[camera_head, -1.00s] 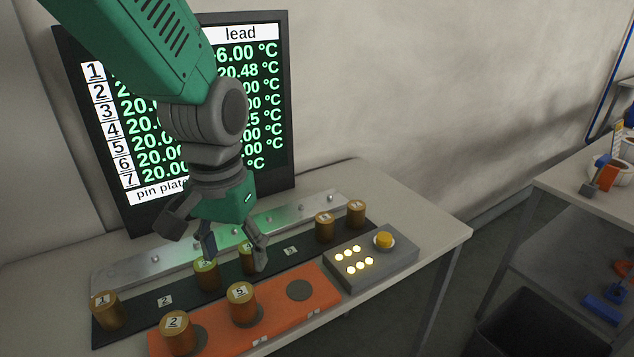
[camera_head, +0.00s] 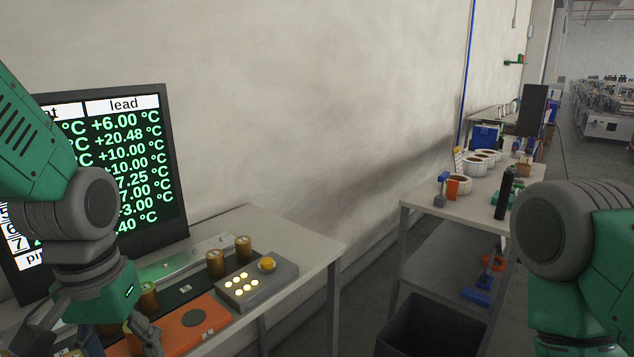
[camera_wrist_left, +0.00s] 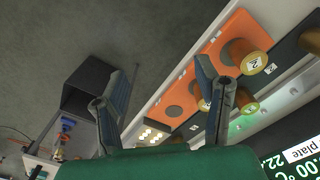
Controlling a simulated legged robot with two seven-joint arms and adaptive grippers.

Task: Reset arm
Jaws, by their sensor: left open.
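My left gripper (camera_head: 100,333) is at the lower left of the head view, above the near part of the bench. It is open, and its two fingers stand apart with nothing between them in the left wrist view (camera_wrist_left: 165,98). Copper cylinders are around it, one of them (camera_head: 147,298) on the dark strip close behind the fingers. The orange plate (camera_head: 212,304) lies beside it. In the left wrist view a cylinder marked 2 (camera_wrist_left: 250,58) stands on the orange plate (camera_wrist_left: 212,58). My right arm shows at the right edge, but its gripper is out of frame.
A screen (camera_head: 130,160) with temperatures stands behind the gripper. A grey panel (camera_head: 282,272) with lit lights and a yellow button (camera_head: 267,264) sits at the bench's right end. A gap, a dark bin (camera_head: 430,328) and a shelved table (camera_head: 425,205) lie further right.

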